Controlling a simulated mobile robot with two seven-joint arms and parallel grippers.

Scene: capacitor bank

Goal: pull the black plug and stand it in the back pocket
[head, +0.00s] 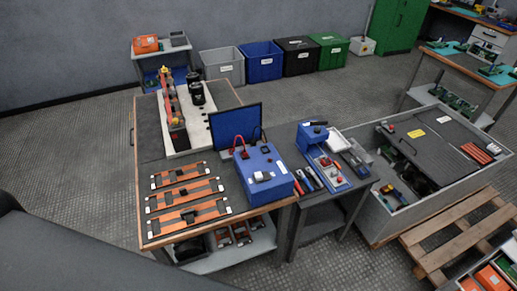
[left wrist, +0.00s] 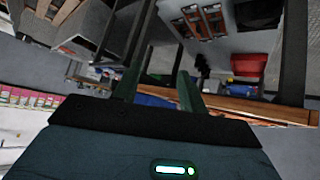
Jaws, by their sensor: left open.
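On the workbench in the head view stands a blue instrument case (head: 262,178) with an open lid (head: 234,130). A red lead (head: 239,143) and a dark lead (head: 259,136) rise at its back. The black plug is too small to make out for sure, and I cannot pick out the back pocket. In the left wrist view my left gripper (left wrist: 158,75) is open, its two dark green fingers apart with nothing seen between them. Neither gripper shows in the head view.
A white board (head: 181,121) with black cylinders (head: 197,93) stands on the bench behind three orange-and-black strips (head: 186,191). A blue tool stand (head: 322,160) and a grey open crate (head: 385,215) are to the right. Floor at the lower left is partly hidden.

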